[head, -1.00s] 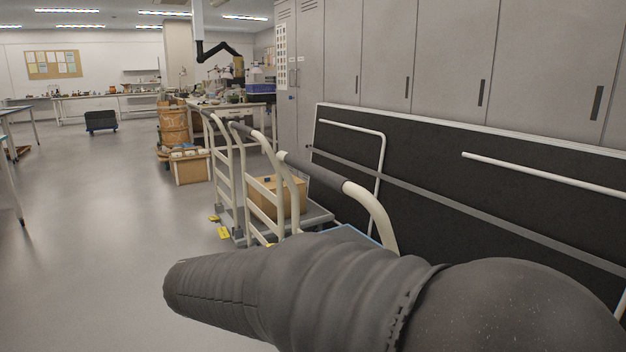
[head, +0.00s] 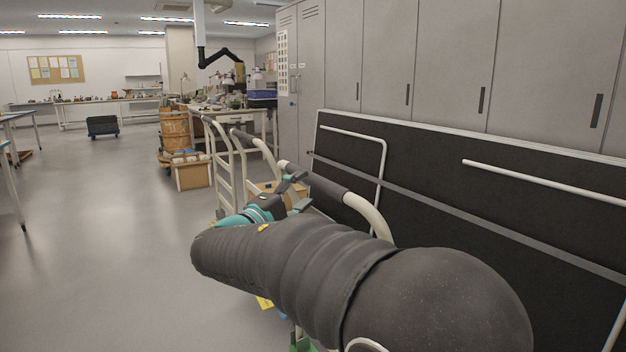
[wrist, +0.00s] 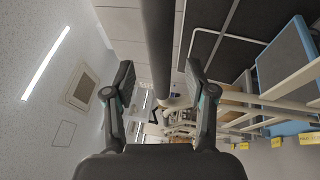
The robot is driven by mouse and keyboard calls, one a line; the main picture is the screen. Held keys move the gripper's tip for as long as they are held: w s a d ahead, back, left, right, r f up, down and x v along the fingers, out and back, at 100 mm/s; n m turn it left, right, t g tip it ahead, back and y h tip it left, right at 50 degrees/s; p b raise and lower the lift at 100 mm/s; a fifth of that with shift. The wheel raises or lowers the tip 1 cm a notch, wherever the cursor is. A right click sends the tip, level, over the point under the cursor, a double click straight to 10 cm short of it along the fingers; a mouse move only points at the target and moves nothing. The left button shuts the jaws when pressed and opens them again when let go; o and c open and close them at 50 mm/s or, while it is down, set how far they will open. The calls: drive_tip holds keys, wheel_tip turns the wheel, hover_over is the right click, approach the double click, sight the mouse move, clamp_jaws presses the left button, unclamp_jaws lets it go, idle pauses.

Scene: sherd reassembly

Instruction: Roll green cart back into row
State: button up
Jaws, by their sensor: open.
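My gripper (head: 296,188) is open beside the dark grip of the nearest cart handle (head: 318,182) in the head view. In the wrist view a dark bar (wrist: 159,45), apparently that grip, runs between the open fingers of my gripper (wrist: 160,78); contact cannot be told. A small green part (head: 302,345) shows under my arm at the bottom of the head view. It may belong to the green cart, most of which is hidden. Whether the nearest handle belongs to it cannot be told.
Other cart handles (head: 222,150) stand in a row beyond. A blue deck (wrist: 283,62) shows at the right of the wrist view. Black panels (head: 450,205) and grey lockers (head: 450,65) line the right. Open floor (head: 110,240) lies left.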

sight(310, 184)
drive_tip(key=shift+p+x, duration=0.3)
drive_tip(key=shift+x, duration=2.25)
clamp_jaws()
